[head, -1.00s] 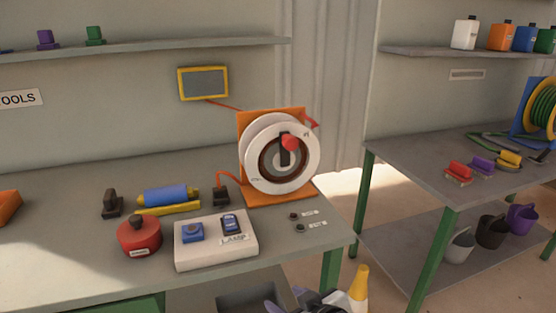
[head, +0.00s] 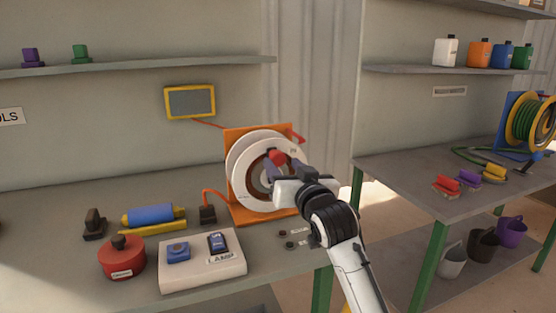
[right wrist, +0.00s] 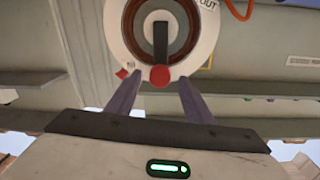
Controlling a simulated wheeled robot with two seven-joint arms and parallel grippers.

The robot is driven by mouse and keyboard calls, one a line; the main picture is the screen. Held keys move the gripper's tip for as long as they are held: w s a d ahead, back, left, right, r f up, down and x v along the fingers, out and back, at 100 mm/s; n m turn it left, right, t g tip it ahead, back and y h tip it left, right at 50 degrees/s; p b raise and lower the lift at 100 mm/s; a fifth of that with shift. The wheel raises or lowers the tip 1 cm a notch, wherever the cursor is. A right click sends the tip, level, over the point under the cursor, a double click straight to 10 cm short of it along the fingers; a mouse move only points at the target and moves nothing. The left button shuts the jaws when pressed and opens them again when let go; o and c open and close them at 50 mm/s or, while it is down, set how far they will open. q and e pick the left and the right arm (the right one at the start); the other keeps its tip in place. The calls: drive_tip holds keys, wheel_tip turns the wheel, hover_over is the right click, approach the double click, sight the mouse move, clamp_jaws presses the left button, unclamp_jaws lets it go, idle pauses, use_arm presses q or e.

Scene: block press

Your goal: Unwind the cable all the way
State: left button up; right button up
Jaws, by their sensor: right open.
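The cable reel, with a white disc (head: 240,188) on an orange stand (head: 234,137), stands near the right end of the workbench. It also shows in the right wrist view (right wrist: 116,30). Its crank is a dark arm with a red knob (head: 277,156); the knob also shows in the right wrist view (right wrist: 159,76). My right gripper (head: 282,166) is in front of the reel and hides part of it. Its fingers are apart, with the red knob between and ahead of them in the right wrist view (right wrist: 158,88). Contact cannot be seen. My left gripper is not in view.
A white box with a lamp switch (head: 203,272), a red round canister (head: 122,262) and a black plug block (head: 207,214) with an orange cable stand left of the reel. A yellow-framed panel (head: 190,101) hangs behind. A second table (head: 400,180) stands right.

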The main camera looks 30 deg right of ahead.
sight(279, 161)
drive_tip(key=shift+x, duration=2.25)
clamp_jaws()
